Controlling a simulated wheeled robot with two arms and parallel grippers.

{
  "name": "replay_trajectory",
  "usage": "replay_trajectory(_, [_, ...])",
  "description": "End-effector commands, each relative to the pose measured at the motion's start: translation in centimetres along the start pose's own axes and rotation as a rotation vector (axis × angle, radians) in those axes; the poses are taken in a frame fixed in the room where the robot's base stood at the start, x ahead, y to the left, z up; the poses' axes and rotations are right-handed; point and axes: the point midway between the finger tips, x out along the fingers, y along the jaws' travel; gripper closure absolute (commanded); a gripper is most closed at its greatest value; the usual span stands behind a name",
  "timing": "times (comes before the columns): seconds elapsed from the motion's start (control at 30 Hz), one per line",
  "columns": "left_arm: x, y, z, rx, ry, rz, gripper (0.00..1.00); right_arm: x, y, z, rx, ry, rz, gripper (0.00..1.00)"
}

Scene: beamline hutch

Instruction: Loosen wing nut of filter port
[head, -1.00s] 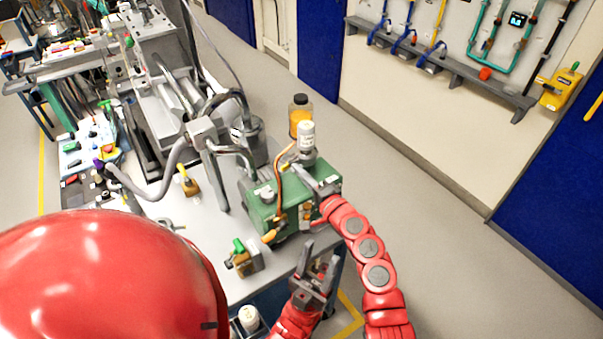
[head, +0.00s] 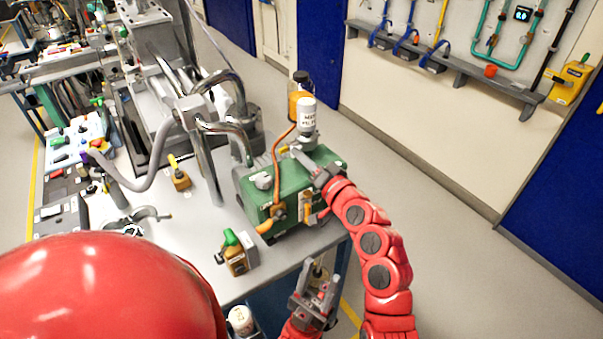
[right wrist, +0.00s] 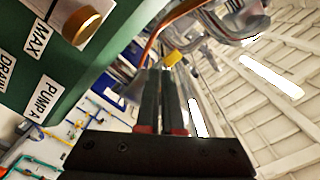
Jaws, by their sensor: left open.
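The green pump (head: 290,190) stands at the table's right end, with a white labelled mist filter canister (head: 307,118) upright on top. A small yellow piece (head: 284,149), possibly the wing nut, sits beside the canister base. My right gripper (head: 300,155) reaches over the pump top at that piece. In the right wrist view its fingers (right wrist: 162,75) are close together, with a yellow piece (right wrist: 175,59) at their tips; whether they grip it is unclear. My left gripper (head: 318,284) is open and empty, in front of the table's near edge, below the pump.
An amber bottle (head: 299,92) stands behind the canister. A copper-coloured tube (head: 277,165) arches over the pump front. A small brown valve block with a green knob (head: 234,252) and bent metal pipework (head: 205,150) are to the left. Open floor lies to the right.

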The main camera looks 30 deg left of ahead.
Motion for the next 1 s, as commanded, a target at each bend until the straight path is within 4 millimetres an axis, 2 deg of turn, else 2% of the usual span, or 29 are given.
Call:
replay_trajectory(0.03, [-2.3,0.1,0.4,0.000,0.000,0.000,0.50,-0.1,0.8,0.5,-0.045,0.006,-0.002,1.00])
replay_trajectory(0.5, [-12.5,0.6,2.1,0.000,0.000,0.000,0.50,0.0,0.7,0.5,-0.476,0.004,-0.001,1.00])
replay_trajectory(0.7, [-15.4,0.8,2.6,0.000,0.000,0.000,0.50,0.0,0.4,0.3,-0.614,0.005,-0.001,1.00])
replay_trajectory(1.0, [-17.7,0.9,3.0,0.000,0.000,0.000,0.50,0.0,0.1,0.1,-0.731,0.002,-0.001,1.00])
